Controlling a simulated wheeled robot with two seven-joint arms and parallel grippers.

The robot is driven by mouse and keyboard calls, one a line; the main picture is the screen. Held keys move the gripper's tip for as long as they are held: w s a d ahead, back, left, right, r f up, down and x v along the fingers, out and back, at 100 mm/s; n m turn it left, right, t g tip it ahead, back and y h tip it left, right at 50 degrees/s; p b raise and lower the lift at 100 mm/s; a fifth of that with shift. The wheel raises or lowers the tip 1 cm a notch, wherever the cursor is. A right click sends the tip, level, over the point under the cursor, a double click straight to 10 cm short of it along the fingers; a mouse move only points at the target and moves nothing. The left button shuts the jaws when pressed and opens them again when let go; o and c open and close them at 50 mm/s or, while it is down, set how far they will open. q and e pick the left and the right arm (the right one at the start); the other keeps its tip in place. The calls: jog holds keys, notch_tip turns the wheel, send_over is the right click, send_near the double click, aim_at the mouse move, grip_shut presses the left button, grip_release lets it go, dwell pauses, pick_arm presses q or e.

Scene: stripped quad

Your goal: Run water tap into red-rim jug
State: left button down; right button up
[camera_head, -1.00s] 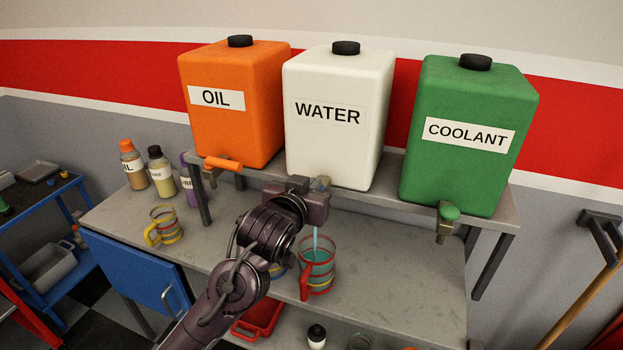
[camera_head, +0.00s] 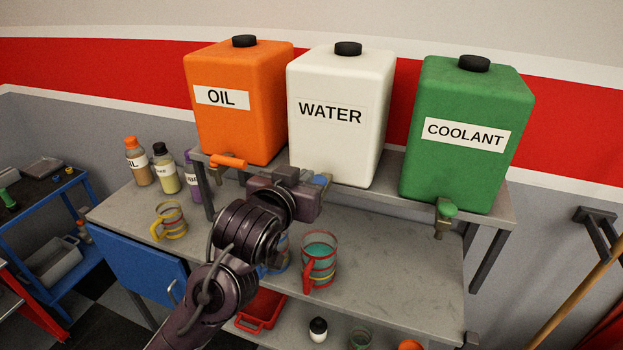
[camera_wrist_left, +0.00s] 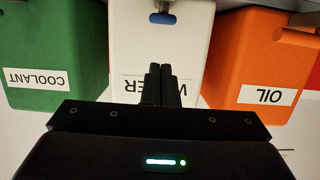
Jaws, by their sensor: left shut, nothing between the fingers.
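The white water tank (camera_head: 340,125) stands on the raised shelf between the other tanks. Its blue tap handle (camera_head: 322,179) shows just right of my left gripper (camera_head: 312,196), and it also shows in the wrist view (camera_wrist_left: 162,18). The gripper is shut and empty; in the wrist view its fingers (camera_wrist_left: 160,85) are together in front of the water tank. The red-rim jug (camera_head: 320,258) stands upright on the bench below, with blue-green liquid inside. No stream shows above it. The tap's spout is hidden behind my gripper. My right gripper is not in view.
An orange oil tank (camera_head: 240,125) and a green coolant tank (camera_head: 465,165) flank the water tank. A yellow-handled jug (camera_head: 170,220) stands left on the bench. A blue-handled jug (camera_head: 275,262) is partly hidden behind my arm. The bench's right part is clear.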

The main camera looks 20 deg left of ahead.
pick_arm(q)
jog(key=b+v, duration=0.1)
jog(key=v, duration=0.2)
jog(key=shift+s+r, duration=0.15)
jog(key=shift+s, duration=0.25)
jog(key=s+f+m+g, duration=0.1)
jog(key=s+f+g, duration=0.4)
jog(key=f, duration=0.5)
jog(key=s+a+f+g, duration=0.1)
jog(key=s+f+g, duration=0.2)
jog(key=s+f, duration=0.5)
jog(key=s+f+m+g, duration=0.1)
jog(key=s+f+g, duration=0.4)
jog(key=f, duration=0.6)
notch_tip(320, 180, down, 31)
jog(key=s, duration=0.3)
jog(key=s+a+f, duration=0.2)
jog(key=s+f, duration=0.7)
jog(key=s+a+f+g+b, duration=0.1)
jog(key=s+a+f, duration=0.1)
jog(key=s+f, duration=0.6)
jog(key=shift+s+f+y, duration=0.3)
jog(key=shift+s+f, duration=0.05)
jog(key=shift+s, duration=0.6)
